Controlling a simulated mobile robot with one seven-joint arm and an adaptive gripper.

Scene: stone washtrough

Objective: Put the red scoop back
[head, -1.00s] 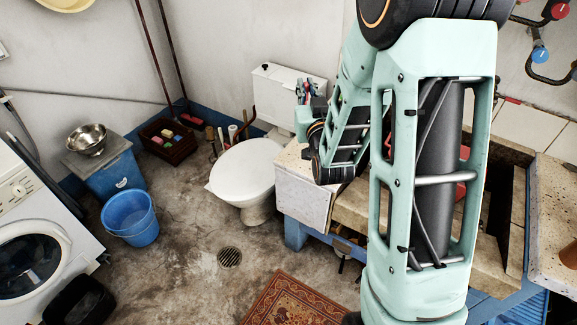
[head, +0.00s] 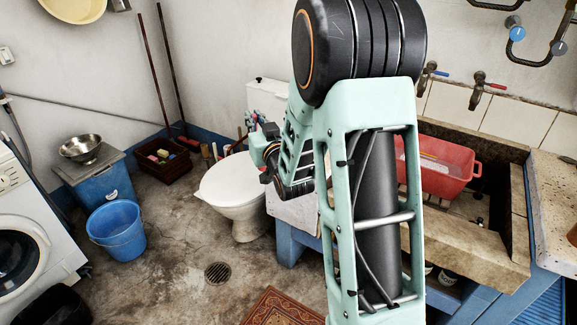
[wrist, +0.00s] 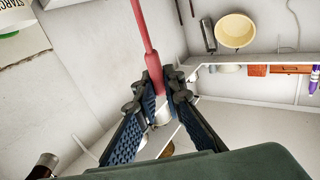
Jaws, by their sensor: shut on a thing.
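The red scoop (wrist: 146,30) shows in the wrist view as a long red handle running up from my gripper (wrist: 160,98). My gripper is shut on it, with a blue ridged finger pad on each side. The red part continues down between the fingers, where a pale piece shows just beyond the fingertips. The scoop's bowl cannot be made out clearly. In the head view my arm covers much of the middle, and the scoop cannot be told apart from the small items by the toilet tank.
The stone trough (head: 464,245) holds a red tub (head: 446,170). The toilet (head: 232,186), blue bucket (head: 118,230) and crate (head: 165,162) stand left of my arm. In the wrist view, a wall shelf (wrist: 228,60) and hanging yellow basin (wrist: 236,29) are at upper right.

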